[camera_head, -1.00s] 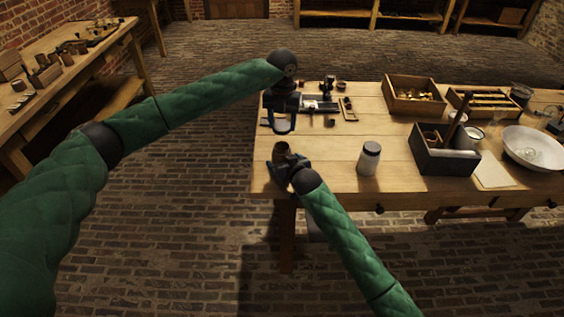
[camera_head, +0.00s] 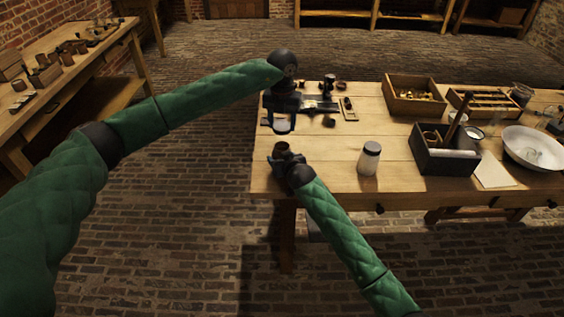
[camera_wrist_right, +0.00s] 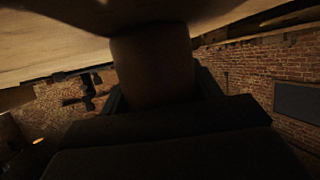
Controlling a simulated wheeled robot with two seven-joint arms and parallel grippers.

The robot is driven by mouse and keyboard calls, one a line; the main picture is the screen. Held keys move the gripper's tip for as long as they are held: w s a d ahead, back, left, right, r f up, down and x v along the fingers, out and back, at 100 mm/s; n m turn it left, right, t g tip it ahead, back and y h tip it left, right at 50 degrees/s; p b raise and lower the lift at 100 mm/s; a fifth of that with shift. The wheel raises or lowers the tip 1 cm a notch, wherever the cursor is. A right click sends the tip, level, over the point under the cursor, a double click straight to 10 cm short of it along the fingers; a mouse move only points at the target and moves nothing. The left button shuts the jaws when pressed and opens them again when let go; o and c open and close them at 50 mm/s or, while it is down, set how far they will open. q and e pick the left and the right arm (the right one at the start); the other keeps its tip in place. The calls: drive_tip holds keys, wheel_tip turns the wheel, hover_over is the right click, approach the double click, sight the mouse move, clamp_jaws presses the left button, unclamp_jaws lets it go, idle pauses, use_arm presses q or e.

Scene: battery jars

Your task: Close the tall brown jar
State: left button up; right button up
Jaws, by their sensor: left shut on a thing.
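The tall brown jar (camera_head: 282,147) is at the near left corner of the table, in my right gripper (camera_head: 280,158). Its brown side (camera_wrist_right: 152,65) fills the middle of the right wrist view, between the dark jaws. My right gripper is shut on it. In the head view the jar is small and dark, so I cannot tell the state of its mouth. My left gripper (camera_head: 278,124) is over the table's left edge, behind the jar and apart from it. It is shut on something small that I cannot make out.
A white jar with a dark top (camera_head: 369,158) stands right of the brown jar. Dark apparatus (camera_head: 318,104) and small parts lie behind. A dark toolbox (camera_head: 445,162), a wooden tray (camera_head: 414,108) and a white bowl (camera_head: 533,146) fill the right. The table's front middle is clear.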

sight(282, 134)
drive_tip(key=shift+c, duration=1.3)
use_arm(q)
drive_tip(key=shift+f, duration=2.5)
drive_tip(key=shift+f, duration=0.85)
drive_tip(key=shift+s+f, duration=0.1)
drive_tip(key=shift+f, duration=0.5)
drive_tip(key=o, duration=0.7)
drive_tip(key=shift+c, duration=0.2)
use_arm(e)
clamp_jaws()
use_arm(q)
drive_tip(key=shift+o, duration=1.3)
